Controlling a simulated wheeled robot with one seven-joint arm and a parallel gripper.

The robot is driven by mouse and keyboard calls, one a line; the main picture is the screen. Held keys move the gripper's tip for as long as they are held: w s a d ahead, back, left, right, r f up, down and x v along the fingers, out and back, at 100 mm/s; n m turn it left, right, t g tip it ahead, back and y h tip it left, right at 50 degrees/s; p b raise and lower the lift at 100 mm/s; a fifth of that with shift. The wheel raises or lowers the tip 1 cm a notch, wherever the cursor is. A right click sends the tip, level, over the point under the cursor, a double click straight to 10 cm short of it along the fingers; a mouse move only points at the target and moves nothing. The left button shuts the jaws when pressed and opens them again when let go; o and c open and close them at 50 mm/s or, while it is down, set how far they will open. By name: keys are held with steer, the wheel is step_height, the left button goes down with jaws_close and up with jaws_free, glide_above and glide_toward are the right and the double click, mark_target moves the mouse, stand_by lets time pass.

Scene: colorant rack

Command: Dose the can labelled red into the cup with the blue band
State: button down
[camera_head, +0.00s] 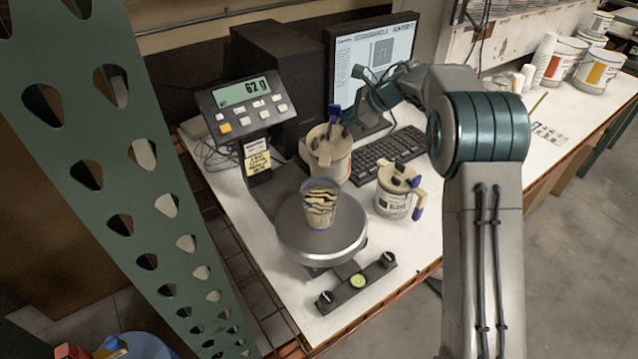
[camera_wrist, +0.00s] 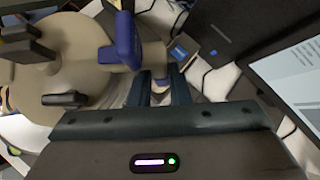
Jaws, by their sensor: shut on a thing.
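The cup (camera_head: 320,207) stands upright on the round scale plate (camera_head: 295,243). It has a blue rim and dark and cream streaks. A beige-topped can (camera_head: 325,155) with a blue lever stands behind the cup, close to the scale; its label is not readable. My gripper (camera_wrist: 160,85) is shut on what looks like this can's handle, mostly hidden behind the fingers. The can's lid (camera_wrist: 60,85) and blue lever (camera_wrist: 122,45) fill the left of the wrist view. A second can (camera_head: 392,200) with blue handle parts stands right of the cup; its label is too small to read.
The scale display (camera_head: 243,90) reads 62 g. A monitor (camera_head: 372,60) and keyboard (camera_head: 385,155) stand behind. A dark bar with a green level (camera_head: 357,281) lies in front of the scale. A perforated green upright (camera_head: 120,170) stands at left. More cans (camera_head: 598,70) are far right.

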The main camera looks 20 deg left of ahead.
steer(key=shift+w+a+f+m+g, duration=0.1)
steer(key=shift+w+f+m+g, duration=0.1)
steer(key=shift+w+f+g, duration=0.3)
steer(key=shift+w+f+m+g, duration=0.15)
steer(key=shift+w+f+m, duration=0.1)
steer(key=shift+f, duration=0.4)
steer(key=shift+w+a+f+m+g, duration=0.1)
steer(key=shift+w+f+m+g, duration=0.05)
steer(key=shift+w+f+g, duration=0.35)
steer(key=shift+s+r, duration=0.1)
steer(key=shift+r, duration=2.35)
